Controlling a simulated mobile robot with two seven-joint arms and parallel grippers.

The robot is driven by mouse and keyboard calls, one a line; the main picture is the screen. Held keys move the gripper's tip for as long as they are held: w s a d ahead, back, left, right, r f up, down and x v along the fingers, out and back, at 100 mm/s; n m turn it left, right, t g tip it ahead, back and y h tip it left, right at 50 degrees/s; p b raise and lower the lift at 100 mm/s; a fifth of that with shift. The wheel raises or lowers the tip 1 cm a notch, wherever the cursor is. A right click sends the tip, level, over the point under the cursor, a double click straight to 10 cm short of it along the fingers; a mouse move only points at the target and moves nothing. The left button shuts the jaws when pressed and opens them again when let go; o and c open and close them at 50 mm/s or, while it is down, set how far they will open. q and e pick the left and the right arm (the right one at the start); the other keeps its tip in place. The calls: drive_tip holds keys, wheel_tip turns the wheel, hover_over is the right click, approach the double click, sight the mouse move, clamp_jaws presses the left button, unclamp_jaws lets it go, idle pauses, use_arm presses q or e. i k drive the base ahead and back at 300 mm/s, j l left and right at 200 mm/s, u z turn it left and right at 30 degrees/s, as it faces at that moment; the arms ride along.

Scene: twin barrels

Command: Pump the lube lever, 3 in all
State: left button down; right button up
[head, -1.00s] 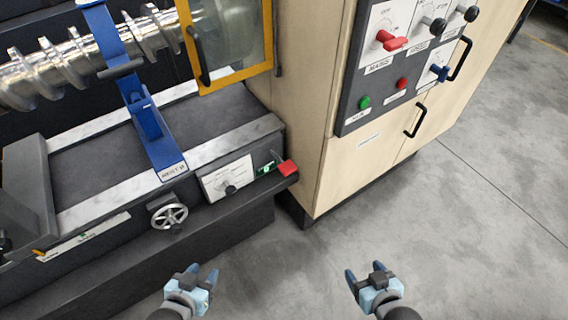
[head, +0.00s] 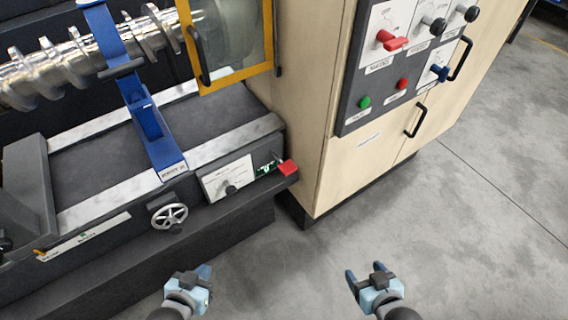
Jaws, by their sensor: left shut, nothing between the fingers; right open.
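A small lever with a red grip (head: 287,168) sticks out at the right end of the machine bed's front, beside a small green label; I take it to be the lube lever, but the label is too small to read. My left gripper (head: 204,271) is shut and empty, below and to the left of the lever in the picture, apart from it. My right gripper (head: 364,273) is open and empty over the floor, below and to the right of the lever. Nothing touches the lever.
A handwheel (head: 169,216) and a white dial panel (head: 227,179) sit on the bed front left of the lever. A wooden cabinet (head: 330,180) with knobs and buttons stands to the right. The grey floor (head: 420,250) is clear.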

sight(286, 168)
drive_tip(key=i+l+u, duration=0.25)
drive_tip(key=i+l, duration=0.15)
drive_tip(key=i+l+u, duration=0.3)
drive_tip(key=l, duration=0.2)
drive_tip(key=i+j, duration=0.05)
